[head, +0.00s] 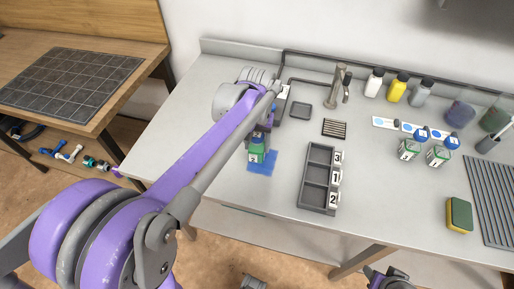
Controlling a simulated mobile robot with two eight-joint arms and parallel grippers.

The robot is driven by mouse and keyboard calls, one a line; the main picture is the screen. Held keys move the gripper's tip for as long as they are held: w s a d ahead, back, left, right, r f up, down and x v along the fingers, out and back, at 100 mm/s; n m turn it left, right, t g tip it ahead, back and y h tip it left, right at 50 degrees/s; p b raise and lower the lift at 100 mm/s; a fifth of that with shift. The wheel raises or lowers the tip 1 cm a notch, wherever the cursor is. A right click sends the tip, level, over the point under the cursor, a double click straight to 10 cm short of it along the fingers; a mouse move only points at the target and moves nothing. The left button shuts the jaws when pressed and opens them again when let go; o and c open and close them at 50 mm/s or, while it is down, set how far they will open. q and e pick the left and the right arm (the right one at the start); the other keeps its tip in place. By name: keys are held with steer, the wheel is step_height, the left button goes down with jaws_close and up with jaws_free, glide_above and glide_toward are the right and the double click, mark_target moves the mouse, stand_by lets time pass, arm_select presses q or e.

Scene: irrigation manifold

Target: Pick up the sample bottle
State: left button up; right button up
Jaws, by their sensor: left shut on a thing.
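A sample bottle (256,154) with a green body and a white label stands upright at or just above a blue mat (264,167) on the counter; I cannot tell if it touches the mat. My left arm reaches across from the lower left, and my left gripper (262,134) points down, shut on the bottle's top. The arm and gripper hide the cap.
A grey tray (304,205) with compartments marked 3, 1 and 2 lies right of the mat. Behind are a tap (338,88), a drain grate (334,128) and several bottles. A sponge (459,215) lies at the right. The counter between the tray and the sponge is clear.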

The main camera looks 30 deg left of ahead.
arm_select(q)
jaws_close()
steer(key=shift+r, duration=0.15)
